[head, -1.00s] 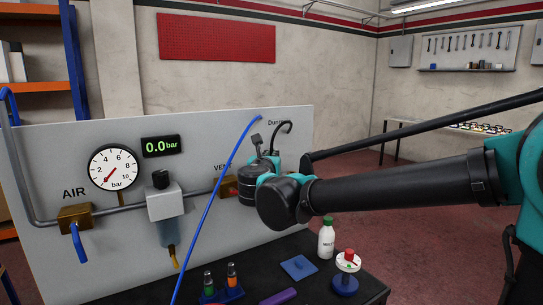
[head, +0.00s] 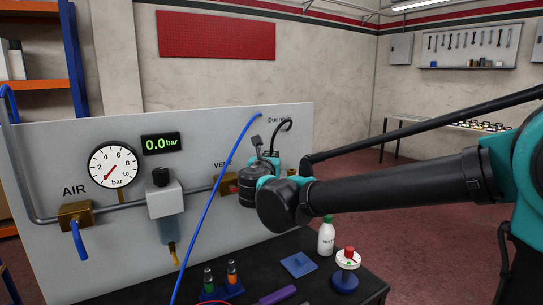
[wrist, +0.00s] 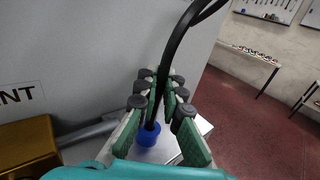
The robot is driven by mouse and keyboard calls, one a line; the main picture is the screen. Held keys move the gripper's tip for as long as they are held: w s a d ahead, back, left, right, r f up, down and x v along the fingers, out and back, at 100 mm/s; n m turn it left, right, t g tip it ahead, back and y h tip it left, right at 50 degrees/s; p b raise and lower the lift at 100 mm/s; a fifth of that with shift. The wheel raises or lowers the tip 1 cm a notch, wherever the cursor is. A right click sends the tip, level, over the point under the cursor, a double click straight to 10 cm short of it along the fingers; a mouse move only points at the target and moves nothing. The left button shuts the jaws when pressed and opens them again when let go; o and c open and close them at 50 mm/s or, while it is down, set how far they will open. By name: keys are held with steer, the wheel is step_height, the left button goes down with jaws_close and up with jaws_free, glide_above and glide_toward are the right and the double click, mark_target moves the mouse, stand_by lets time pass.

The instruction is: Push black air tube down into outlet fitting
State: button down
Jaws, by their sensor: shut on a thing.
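The black air tube (wrist: 170,62) curves down from the upper right in the wrist view and passes between my gripper's green-padded fingers. My gripper (wrist: 162,90) is shut on it. The tube's lower part meets the blue collar of the outlet fitting (wrist: 152,136), on a pale block. The tube looks nearly upright there; how deep its end sits cannot be seen. In the head view a loop of the black tube (head: 285,124) shows at the panel's upper right. There my arm covers the fitting and most of my gripper.
The panel (head: 60,150) stands close behind my gripper, with a brass VENT part (wrist: 30,148) at left. A blue tube (head: 215,180) crosses the head view. A white bottle (head: 326,240), a red-topped item (head: 347,262) and a blue square (head: 298,265) stand or lie in front.

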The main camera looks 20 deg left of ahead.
steer(key=c, duration=1.6)
jaws_free()
steer(key=s+d, duration=0.2)
steer(key=s, duration=1)
steer(key=w+d+f+m+g+h, duration=0.35)
steer(key=d+f+m, duration=0.6)
steer(key=d, duration=0.45)
steer(key=w+d+f+m+g+h, duration=0.4)
steer(key=d+f+m, duration=0.4)
steer(key=d+f, duration=0.5)
steer(key=s+d+f+m+g+y, duration=0.1)
steer(key=s+d+f+m+g, duration=0.1)
steer(key=s+d+f+m, duration=0.2)
steer(key=s+d+f+m+g+y, duration=0.2)
steer(key=s+d+f+m, duration=0.3)
steer(key=m, duration=0.4)
steer(key=s+d+f+m+g+y, duration=0.1)
steer(key=s+d+f+m+g, duration=0.1)
steer(key=s+d+f+m, duration=0.3)
steer(key=shift+s+d+f+m, duration=0.1)
steer(key=shift+d+f+m, duration=0.85)
steer(key=shift+d+m, duration=0.3)
